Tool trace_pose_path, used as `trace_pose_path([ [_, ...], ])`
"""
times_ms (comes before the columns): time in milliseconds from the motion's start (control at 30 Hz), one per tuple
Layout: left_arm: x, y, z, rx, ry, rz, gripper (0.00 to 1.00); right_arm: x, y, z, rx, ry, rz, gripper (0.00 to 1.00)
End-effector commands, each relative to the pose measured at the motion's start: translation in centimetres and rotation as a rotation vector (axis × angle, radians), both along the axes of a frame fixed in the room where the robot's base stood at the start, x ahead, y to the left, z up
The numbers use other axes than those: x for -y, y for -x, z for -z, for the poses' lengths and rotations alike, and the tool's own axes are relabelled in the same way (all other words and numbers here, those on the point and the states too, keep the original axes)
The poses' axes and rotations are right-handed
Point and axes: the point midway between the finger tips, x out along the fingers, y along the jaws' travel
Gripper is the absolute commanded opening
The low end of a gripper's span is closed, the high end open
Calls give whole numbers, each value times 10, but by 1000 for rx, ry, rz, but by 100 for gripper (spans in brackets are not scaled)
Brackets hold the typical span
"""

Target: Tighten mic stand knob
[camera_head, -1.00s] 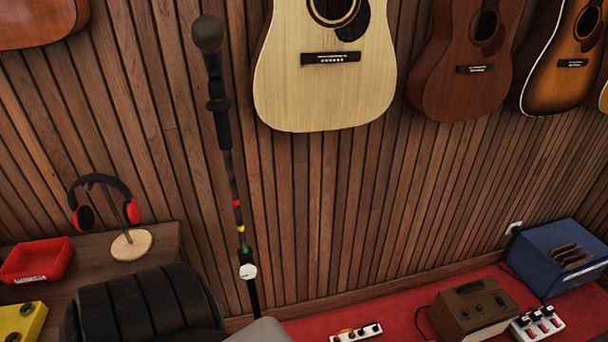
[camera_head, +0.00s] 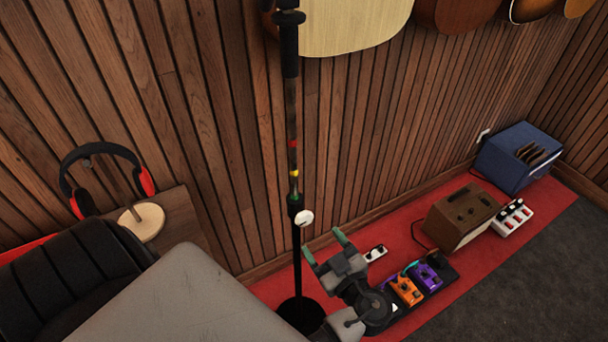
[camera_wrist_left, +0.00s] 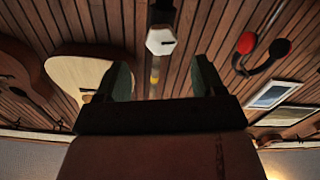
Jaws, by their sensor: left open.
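The mic stand (camera_head: 292,130) is a thin upright black pole with red, yellow and green bands, on a dark round base (camera_head: 301,312). Its knob (camera_head: 304,218) is pale and sits just below the green band. My left gripper (camera_head: 324,246) is open and empty, its green-tipped fingers apart, a little below and to the right of the knob in the head view. In the left wrist view, the white, faceted knob (camera_wrist_left: 160,42) shows beyond the gap between the fingers (camera_wrist_left: 162,80), not touched by them. My right gripper is not in view.
Headphones (camera_head: 107,170) on a wooden stand are at the left, near a black rounded object (camera_head: 65,285). Effect pedals (camera_head: 407,291), a brown amplifier (camera_head: 460,215) and a blue box (camera_head: 518,157) stand on the red carpet. Guitars (camera_head: 345,25) hang on the slatted wall behind.

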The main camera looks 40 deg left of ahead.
Motion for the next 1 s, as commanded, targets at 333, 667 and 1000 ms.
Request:
trace_pose_path([
  [333,-59,-25,-3,-4,-3,1,69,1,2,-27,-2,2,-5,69],
  [667,-74,-31,0,-5,1,2,69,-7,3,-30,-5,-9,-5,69],
  [1000,-74,-31,1,-5,0,1,41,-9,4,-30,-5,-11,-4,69],
])
